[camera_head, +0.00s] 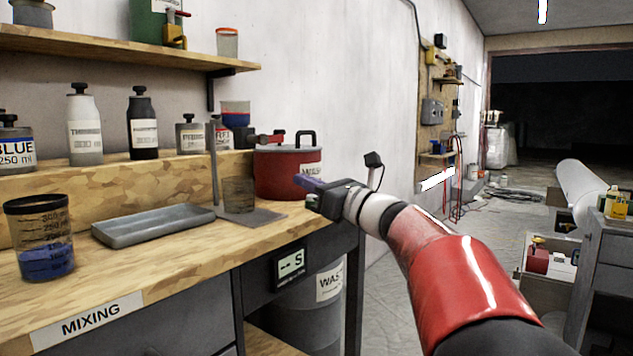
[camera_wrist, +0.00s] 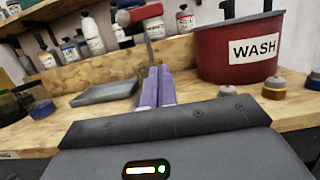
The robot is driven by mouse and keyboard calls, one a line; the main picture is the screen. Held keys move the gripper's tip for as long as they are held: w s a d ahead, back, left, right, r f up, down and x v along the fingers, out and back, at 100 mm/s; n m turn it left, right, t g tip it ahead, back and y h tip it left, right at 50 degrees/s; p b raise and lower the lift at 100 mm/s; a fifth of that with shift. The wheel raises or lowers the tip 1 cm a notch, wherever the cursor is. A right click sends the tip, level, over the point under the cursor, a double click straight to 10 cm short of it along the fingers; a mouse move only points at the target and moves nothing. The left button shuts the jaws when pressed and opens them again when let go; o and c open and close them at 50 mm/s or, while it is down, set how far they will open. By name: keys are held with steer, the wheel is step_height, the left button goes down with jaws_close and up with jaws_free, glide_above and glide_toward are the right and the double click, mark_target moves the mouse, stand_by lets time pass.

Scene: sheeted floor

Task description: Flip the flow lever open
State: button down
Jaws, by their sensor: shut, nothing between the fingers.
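A red handle with a dark end (camera_head: 268,138) shows above the left side of the red pot in the head view. It also shows at the top of the wrist view (camera_wrist: 138,15), and I take it for the flow lever; its pivot is not clear. A thin grey post (camera_head: 213,165) stands on a flat base plate (camera_head: 262,217), with a cup (camera_head: 238,195) on the plate. My gripper (camera_head: 303,181) is shut and empty, in front of the red pot. Its purple fingers (camera_wrist: 154,78) lie together in the wrist view, apart from the handle.
The red WASH pot (camera_wrist: 240,48) stands right of my fingers. A grey tray (camera_head: 150,226) and a cup of blue liquid (camera_head: 45,250) are on the bench at left. Bottles (camera_head: 142,125) line the ledge behind. A shelf (camera_head: 130,55) hangs above.

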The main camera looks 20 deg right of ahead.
mark_target(265, 139)
steer(key=x, duration=0.6)
steer(key=shift+p, duration=0.4)
steer(key=shift+s+d+r+p, duration=0.15)
steer(key=shift+r+p, duration=0.15)
steer(key=shift+r, duration=0.65)
steer(key=shift+s+r+p, duration=0.1)
steer(key=shift+r+p, duration=0.15)
steer(key=shift+r, duration=0.75)
steer(key=shift+d+r+n, duration=0.1)
steer(key=shift+n, duration=0.3)
